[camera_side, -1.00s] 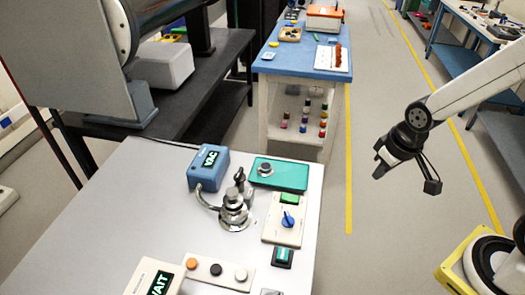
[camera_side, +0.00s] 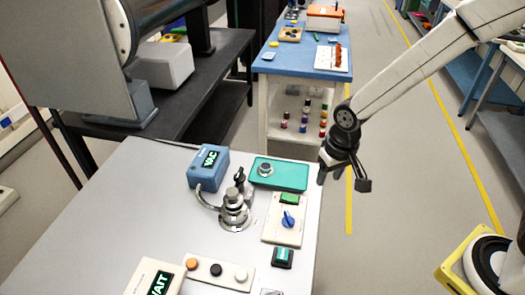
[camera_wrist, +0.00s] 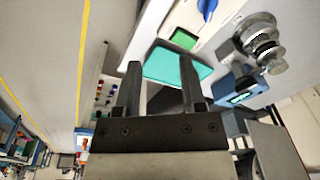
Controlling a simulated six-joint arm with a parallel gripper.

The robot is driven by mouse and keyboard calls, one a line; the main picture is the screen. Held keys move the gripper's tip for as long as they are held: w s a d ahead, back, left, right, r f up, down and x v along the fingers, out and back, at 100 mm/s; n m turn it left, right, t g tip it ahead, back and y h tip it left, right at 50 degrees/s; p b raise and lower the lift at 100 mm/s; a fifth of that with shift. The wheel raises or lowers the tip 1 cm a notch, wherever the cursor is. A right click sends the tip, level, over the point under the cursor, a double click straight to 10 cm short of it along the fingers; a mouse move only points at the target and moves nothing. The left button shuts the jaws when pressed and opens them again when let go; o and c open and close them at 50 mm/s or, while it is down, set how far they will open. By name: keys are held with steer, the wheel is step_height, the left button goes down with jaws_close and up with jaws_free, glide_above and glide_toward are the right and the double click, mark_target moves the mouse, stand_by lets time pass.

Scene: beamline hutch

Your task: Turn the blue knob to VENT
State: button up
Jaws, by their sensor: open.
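The blue knob (camera_side: 288,219) sits on a cream panel (camera_side: 272,232) near the right edge of the grey table, below a green label or display (camera_side: 290,198). In the wrist view the blue knob (camera_wrist: 208,8) shows at the top edge, partly cut off. My gripper (camera_side: 342,184) is off the table's right edge, above and to the right of the knob and apart from it. In the wrist view its two fingers (camera_wrist: 160,75) are spread with nothing between them. Lettering around the knob is too small to read.
A teal box with a round knob (camera_side: 280,175), a metal valve fitting (camera_side: 235,212) and a blue VAC display box (camera_side: 208,168) stand close to the panel. A button strip (camera_side: 220,272) and a WAIT display (camera_side: 155,280) lie nearer the front. The table's left part is clear.

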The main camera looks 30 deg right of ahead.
steer(key=m+g, duration=0.1)
glide_above(289, 217)
step_height(289, 217, down, 5)
steer(key=shift+f, duration=0.1)
steer(key=shift+f, duration=3.8)
jaws_close()
